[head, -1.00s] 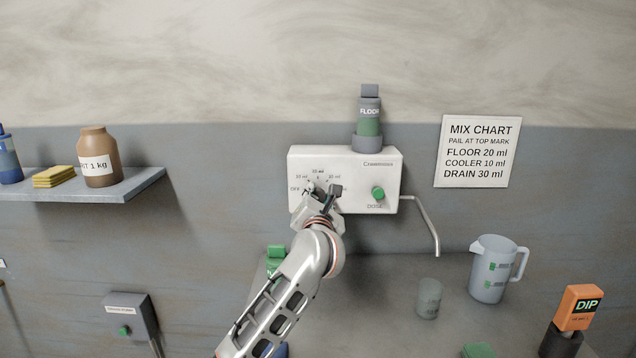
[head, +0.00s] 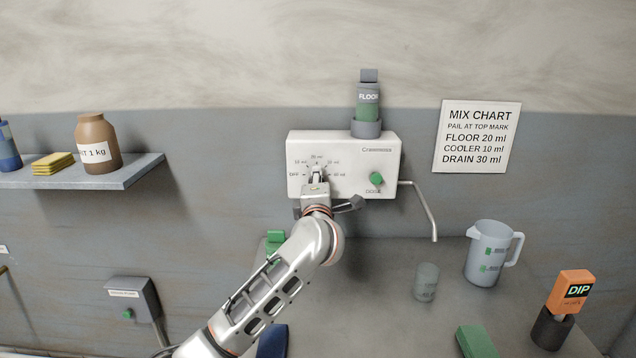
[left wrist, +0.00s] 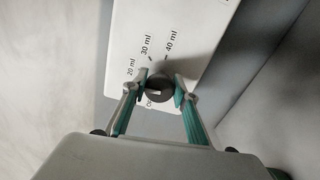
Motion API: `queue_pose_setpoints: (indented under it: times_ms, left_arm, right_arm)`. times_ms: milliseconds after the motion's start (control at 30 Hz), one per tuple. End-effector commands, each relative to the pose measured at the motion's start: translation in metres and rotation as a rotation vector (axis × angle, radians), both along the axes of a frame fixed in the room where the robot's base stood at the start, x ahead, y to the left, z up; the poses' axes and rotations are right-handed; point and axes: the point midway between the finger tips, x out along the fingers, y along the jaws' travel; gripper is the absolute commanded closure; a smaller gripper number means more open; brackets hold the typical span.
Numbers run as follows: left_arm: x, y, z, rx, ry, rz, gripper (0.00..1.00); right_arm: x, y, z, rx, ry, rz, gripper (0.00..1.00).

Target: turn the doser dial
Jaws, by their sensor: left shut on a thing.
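The doser is a white wall box (head: 350,150) with a bottle marked FLOOR (head: 368,100) on top and a green DOSE knob (head: 376,179) at its right. Its dark round dial (left wrist: 158,88) sits at the left of the face, inside a scale running from OFF to 40 ml. My left gripper (head: 317,176) is at the dial and hides most of it in the head view. In the left wrist view its fingers (left wrist: 156,93) are closed on the dial's two sides. The dial's exact setting is hard to read. My right gripper is not in view.
A spout (head: 425,208) comes from the doser's right side above the counter. A clear cup (head: 426,283), a jug (head: 490,255) and an orange DIP tester (head: 570,291) stand on the right. A mix chart (head: 477,137) hangs on the wall. A shelf (head: 125,176) juts out at left.

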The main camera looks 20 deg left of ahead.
Motion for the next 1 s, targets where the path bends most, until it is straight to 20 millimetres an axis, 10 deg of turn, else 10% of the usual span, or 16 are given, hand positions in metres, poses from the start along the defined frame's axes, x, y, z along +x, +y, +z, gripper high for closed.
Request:
queue_pose_setpoints:
  times_ms: [767,833,1000]
  left_arm:
    - [0.0000,-0.0004,-0.0013,0.101,0.031,0.000,0.93]
    - [-0.0001,-0.0005,-0.0013,0.100,0.031,0.000,0.59]
    - [0.0000,-0.0003,-0.0010,0.101,0.030,0.000,0.56]
  right_arm:
    - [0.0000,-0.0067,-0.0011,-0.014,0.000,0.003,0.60]
    - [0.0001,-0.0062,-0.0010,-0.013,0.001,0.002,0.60]
    - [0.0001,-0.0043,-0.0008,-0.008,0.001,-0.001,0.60]
